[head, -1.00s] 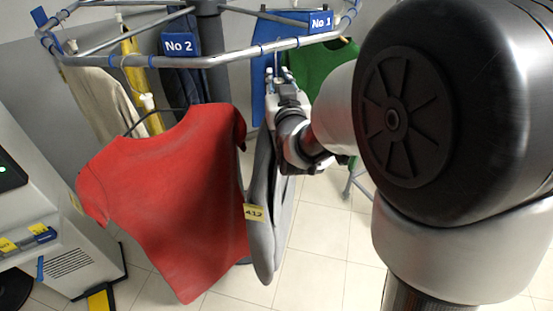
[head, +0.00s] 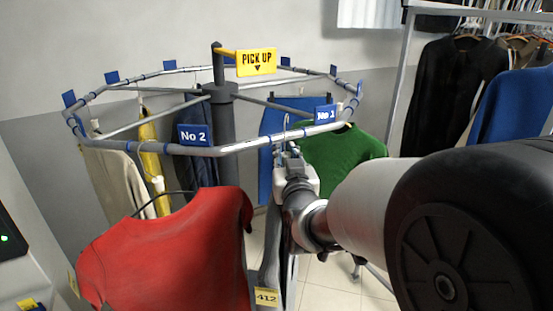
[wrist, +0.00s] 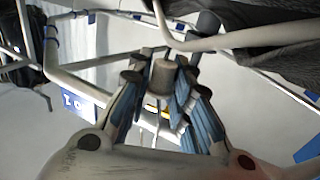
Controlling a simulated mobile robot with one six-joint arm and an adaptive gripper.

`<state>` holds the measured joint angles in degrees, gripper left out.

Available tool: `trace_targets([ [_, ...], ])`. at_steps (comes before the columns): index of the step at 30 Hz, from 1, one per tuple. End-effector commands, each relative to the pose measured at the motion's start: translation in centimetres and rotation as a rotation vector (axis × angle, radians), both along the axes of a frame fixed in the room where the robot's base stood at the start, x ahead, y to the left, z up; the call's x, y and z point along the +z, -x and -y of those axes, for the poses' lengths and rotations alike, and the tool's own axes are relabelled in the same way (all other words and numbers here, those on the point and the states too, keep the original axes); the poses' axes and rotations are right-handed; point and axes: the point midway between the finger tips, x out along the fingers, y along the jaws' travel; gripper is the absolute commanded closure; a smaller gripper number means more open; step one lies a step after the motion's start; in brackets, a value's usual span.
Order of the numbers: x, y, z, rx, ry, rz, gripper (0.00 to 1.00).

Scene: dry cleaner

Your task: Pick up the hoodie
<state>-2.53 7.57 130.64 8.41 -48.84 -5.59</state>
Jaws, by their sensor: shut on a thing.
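A grey garment (head: 272,265), which may be the hoodie, hangs below my gripper with a yellow tag (head: 267,297) reading 412. It is seen nearly edge-on, partly behind the red garment, and its lower part is out of frame. My gripper (head: 287,152) is at the top of the grey garment, just under the rail near the No 1 sign. In the wrist view my gripper (wrist: 165,72) has its blue-padded fingers closed around a grey cylindrical piece, seemingly the hanger's top. Whether the hanger still bears on the rail I cannot tell.
The ring-shaped rail (head: 250,145) carries the No 2 sign (head: 195,135) and No 1 sign (head: 325,113). A red garment (head: 170,255) hangs close left, a green one (head: 340,160) right. A PICK UP sign (head: 256,62) tops the post. A clothes rack (head: 408,80) stands right.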

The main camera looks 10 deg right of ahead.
Motion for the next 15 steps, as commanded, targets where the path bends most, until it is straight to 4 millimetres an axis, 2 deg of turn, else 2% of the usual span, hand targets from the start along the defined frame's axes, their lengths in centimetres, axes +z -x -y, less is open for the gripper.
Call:
trace_targets([
  [8, -0.1, 2.7, -0.2, 0.001, 0.0, -0.001, 1.0],
  [15, 0.0, 6.5, -0.5, 0.001, -0.001, 0.001, 1.0],
])
